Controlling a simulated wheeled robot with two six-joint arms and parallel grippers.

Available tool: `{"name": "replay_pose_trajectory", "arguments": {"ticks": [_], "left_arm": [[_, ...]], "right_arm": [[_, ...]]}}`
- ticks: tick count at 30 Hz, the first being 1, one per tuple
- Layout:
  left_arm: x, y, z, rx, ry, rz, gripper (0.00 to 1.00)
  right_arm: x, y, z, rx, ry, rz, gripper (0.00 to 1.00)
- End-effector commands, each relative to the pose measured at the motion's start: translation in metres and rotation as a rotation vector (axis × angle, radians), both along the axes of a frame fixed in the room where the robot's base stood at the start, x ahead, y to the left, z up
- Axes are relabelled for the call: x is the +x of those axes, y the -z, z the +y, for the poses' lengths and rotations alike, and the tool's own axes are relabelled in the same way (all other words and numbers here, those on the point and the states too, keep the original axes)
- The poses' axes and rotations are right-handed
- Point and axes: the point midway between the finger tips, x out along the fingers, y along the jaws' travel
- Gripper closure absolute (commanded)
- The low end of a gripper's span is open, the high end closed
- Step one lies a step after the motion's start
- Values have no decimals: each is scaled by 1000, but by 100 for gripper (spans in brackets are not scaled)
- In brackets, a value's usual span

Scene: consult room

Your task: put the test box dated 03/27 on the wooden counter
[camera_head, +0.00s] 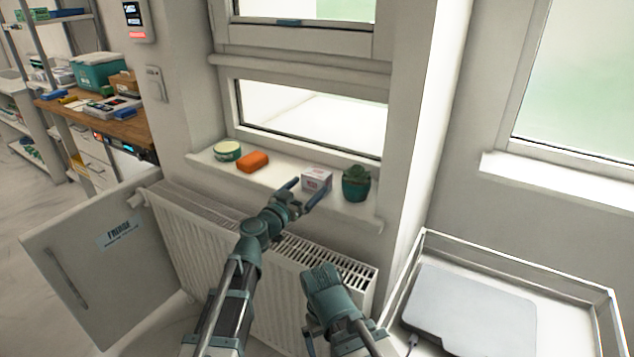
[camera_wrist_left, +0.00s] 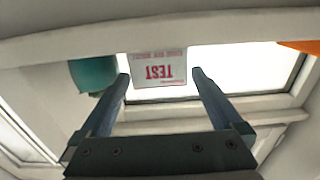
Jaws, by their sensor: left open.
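A small white box (camera_head: 317,178) stands on the window sill (camera_head: 228,171), left of the potted plant. In the left wrist view the box (camera_wrist_left: 158,69) shows red TEST lettering, upside down; no date is readable. My left gripper (camera_head: 306,190) is open, its fingers pointing at the box. In the left wrist view the box lies between and beyond the fingertips (camera_wrist_left: 160,75), and no grip shows. The wooden counter (camera_head: 150,128) is at the left, with things on it. My right arm is low in the middle; its jaw state cannot be made out.
A green-lidded tub (camera_head: 227,151), an orange block (camera_head: 253,161) and a plant pot (camera_head: 356,184) share the sill. A radiator (camera_head: 210,240) is below it. An open fridge door (camera_head: 100,255) stands at left. A teal bin (camera_head: 98,72) occupies the counter's back. A white tray (camera_head: 425,238) is at right.

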Motion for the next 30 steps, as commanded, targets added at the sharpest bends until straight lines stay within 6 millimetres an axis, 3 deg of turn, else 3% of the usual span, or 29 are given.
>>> {"name": "replay_pose_trajectory", "arguments": {"ticks": [8,18,26,30], "left_arm": [[7,-1,-5,0,1,0,0],[44,-6,-31,0,1,0,0],[45,-6,-32,0,0,0,0],[45,-6,-32,0,0,0,25]], "right_arm": [[0,-2,0,0,0,0,0],[0,-6,0,0,0,0,0],[0,-6,0,0,0,0,0],[0,-6,0,0,0,0,0]]}}
